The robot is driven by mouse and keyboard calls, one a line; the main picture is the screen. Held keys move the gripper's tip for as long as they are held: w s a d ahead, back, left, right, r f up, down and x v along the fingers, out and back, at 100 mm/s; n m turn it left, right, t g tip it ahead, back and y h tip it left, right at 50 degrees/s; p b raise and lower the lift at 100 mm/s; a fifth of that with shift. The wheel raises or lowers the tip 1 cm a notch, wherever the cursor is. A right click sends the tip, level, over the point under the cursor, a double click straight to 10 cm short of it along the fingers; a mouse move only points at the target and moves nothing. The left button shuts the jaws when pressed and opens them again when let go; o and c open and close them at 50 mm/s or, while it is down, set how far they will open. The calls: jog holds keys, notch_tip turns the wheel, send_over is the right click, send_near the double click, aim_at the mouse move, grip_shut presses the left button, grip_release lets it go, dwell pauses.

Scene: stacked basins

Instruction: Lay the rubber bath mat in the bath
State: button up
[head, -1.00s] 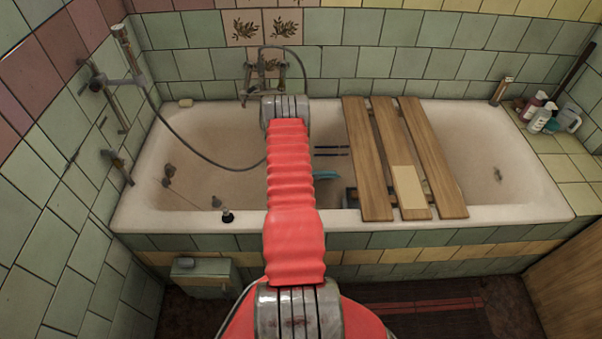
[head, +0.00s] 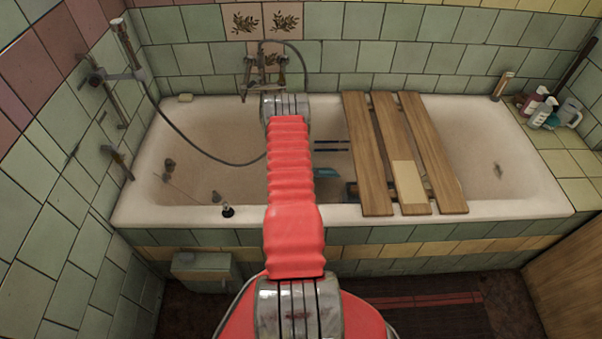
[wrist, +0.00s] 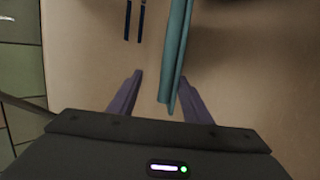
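A teal, thin piece (wrist: 178,50), which I take to be the rubber bath mat, shows edge-on in the wrist view. Its lower end lies between my gripper's fingers, close to the right one. My gripper (wrist: 160,75) has its two purple fingers apart, with a clear gap at the left finger. In the head view the teal piece (head: 326,179) shows inside the bath, just right of my red arm. The bath (head: 505,170) is a long, cream tub, stained inside. My gripper is largely hidden by the arm and boards there.
A wooden slatted rack (head: 437,150) lies across the bath right of my arm. A hose (head: 190,145) hangs from the taps into the left part. Several bottles (head: 543,112) stand on the right ledge. Two dark blue bars (wrist: 135,20) show in the wrist view. The bath's right end is clear.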

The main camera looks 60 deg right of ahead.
jog(key=v, duration=1.4)
jog(key=shift+w, duration=0.2)
dwell(1.2)
